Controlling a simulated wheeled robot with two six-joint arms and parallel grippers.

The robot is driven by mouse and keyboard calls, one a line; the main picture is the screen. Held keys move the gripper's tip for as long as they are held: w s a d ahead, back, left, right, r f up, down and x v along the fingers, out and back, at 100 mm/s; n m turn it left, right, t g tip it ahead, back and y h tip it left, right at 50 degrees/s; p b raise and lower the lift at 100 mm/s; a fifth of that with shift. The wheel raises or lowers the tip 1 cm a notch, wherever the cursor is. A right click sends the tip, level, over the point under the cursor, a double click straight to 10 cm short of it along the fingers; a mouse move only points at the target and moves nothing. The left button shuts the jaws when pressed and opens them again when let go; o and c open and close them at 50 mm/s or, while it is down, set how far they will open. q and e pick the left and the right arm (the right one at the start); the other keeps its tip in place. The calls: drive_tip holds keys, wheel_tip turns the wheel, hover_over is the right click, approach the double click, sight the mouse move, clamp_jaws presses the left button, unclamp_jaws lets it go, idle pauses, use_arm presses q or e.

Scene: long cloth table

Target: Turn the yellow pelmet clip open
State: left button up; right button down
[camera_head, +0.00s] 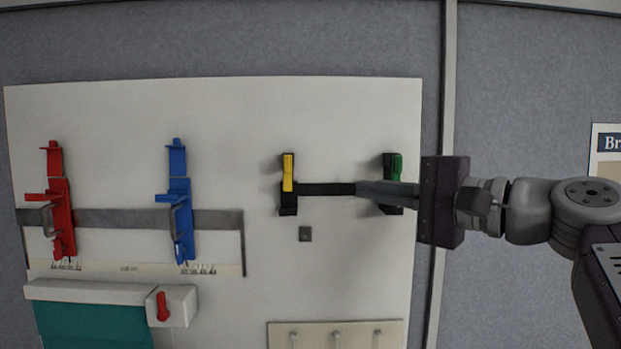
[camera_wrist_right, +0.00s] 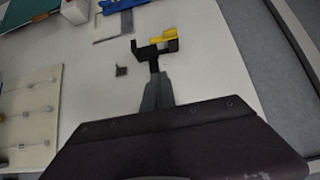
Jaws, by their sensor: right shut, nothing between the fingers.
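The yellow pelmet clip (camera_head: 288,172) is on the white board, with its yellow lever lying upright along a black body. In the right wrist view the yellow lever (camera_wrist_right: 163,38) lies along the far side of the black body. My right gripper (camera_head: 306,189) reaches in from the right, its fingers shut and empty. Its dark fingertips are at the right side of the clip's black body, beside the lower part of the lever. In the right wrist view the fingertips (camera_wrist_right: 154,64) meet the black body; I cannot tell whether they touch it. My left gripper is not in view.
A green clip (camera_head: 397,167) sits to the right, partly behind my right gripper's fingers. Blue (camera_head: 180,205) and red (camera_head: 60,205) brackets are on the left, on a grey strip. A small grey square (camera_head: 305,234) is below the yellow clip. A hook panel (camera_head: 350,328) is lower down.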

sight(287, 174)
drive_tip(key=w+a+p, duration=0.1)
drive_tip(key=a, duration=0.2)
drive_tip(key=w+a+p, duration=0.2)
drive_tip(key=a, duration=0.1)
drive_tip(key=w+a+p, duration=0.2)
drive_tip(key=a, duration=0.1)
drive_tip(key=shift+a, duration=0.3)
drive_tip(key=shift+s+r, duration=0.1)
